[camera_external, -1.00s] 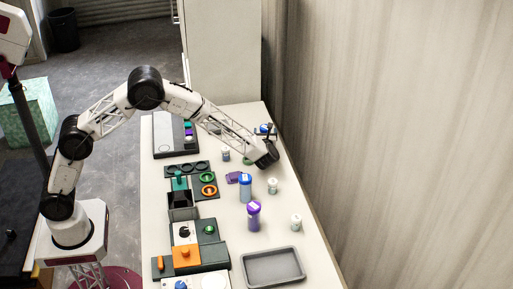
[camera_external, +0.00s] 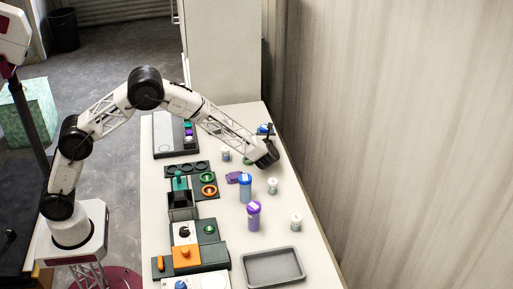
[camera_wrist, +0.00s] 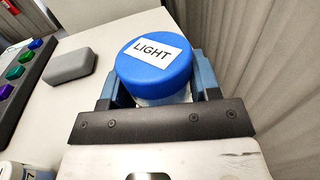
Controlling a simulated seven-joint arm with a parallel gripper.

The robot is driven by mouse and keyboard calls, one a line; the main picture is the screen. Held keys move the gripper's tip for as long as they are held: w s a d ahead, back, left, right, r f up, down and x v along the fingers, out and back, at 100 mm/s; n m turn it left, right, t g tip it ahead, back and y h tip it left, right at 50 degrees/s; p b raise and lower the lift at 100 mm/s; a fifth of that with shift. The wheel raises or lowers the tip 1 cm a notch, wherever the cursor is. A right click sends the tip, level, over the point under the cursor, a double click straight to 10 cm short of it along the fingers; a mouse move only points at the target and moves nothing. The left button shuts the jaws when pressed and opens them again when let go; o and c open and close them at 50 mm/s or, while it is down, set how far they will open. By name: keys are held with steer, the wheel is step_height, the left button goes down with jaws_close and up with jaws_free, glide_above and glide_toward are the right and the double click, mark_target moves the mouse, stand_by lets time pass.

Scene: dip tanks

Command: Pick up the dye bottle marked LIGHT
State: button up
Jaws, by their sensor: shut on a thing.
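The bottle marked LIGHT (camera_wrist: 155,62) has a round blue lid with a white label and a pale body. It fills the middle of the wrist view, upright between the two fingers of my gripper (camera_wrist: 158,88). The fingers are shut on it, one on each side. In the external view its blue lid (camera_external: 263,129) shows at the far end of the table, partly hidden by my gripper (camera_external: 268,137). Whether its base touches the table cannot be seen.
Blue-lidded (camera_external: 245,180) and purple-lidded (camera_external: 254,208) bottles stand nearer on the table, with small pale jars beside them. A grey tray (camera_external: 272,252) lies at the near end. A grey block (camera_wrist: 70,65) lies left of the bottle. A wall runs along the right.

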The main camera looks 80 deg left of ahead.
steer(key=shift+r, duration=0.2)
steer(key=shift+r, duration=4.8)
